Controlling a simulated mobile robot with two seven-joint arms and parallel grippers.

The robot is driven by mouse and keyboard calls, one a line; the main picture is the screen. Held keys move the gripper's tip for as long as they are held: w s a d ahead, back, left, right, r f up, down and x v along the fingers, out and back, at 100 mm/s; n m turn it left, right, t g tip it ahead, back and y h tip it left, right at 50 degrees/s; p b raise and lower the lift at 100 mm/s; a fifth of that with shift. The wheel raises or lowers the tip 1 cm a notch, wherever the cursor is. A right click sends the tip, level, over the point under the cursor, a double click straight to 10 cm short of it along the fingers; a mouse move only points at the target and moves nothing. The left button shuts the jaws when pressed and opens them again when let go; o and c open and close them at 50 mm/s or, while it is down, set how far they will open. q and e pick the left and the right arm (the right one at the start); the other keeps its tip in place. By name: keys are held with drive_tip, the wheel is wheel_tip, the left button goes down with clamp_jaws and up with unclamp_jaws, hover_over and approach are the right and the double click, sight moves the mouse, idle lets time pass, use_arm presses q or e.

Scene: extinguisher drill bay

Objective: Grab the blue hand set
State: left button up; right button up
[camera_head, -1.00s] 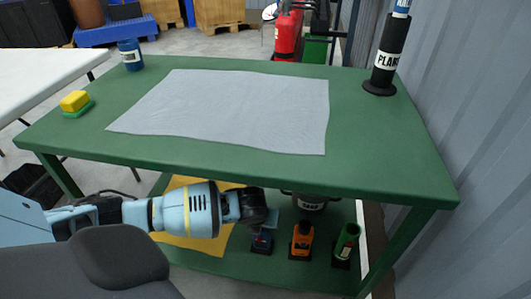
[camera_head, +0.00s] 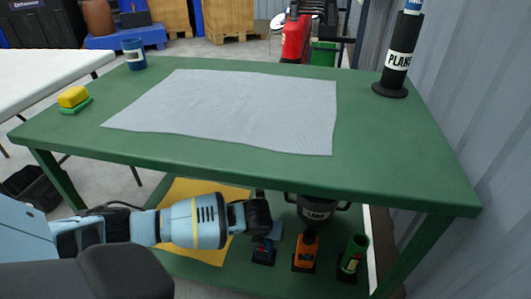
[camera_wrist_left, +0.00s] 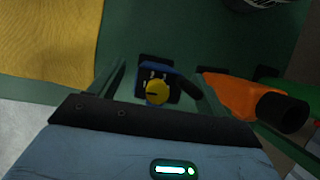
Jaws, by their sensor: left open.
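The blue hand set (camera_head: 263,252) stands on the green lower shelf under the table, partly hidden by my left gripper. In the left wrist view, the blue hand set (camera_wrist_left: 157,74) shows from above, with a yellow round knob and a dark body. My left gripper (camera_head: 270,231) is open and reaches in under the tabletop, just above the hand set. In the left wrist view, its fingers (camera_wrist_left: 158,82) lie either side of the hand set; I cannot tell whether they touch it. My right gripper is not in view.
Right of the hand set stand an orange item (camera_head: 306,249), a green item (camera_head: 353,256) and, behind, a dark bucket (camera_head: 318,209). A yellow cloth (camera_head: 205,255) lies left on the shelf (camera_head: 190,272). The green tabletop (camera_head: 250,168) is just above my arm.

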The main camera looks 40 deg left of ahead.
use_arm(q)
drive_tip(key=shift+b+x, duration=0.45)
drive_tip(key=shift+x, duration=0.8)
drive_tip(key=shift+r, duration=0.1)
drive_tip(key=shift+c, duration=0.2)
clamp_jaws()
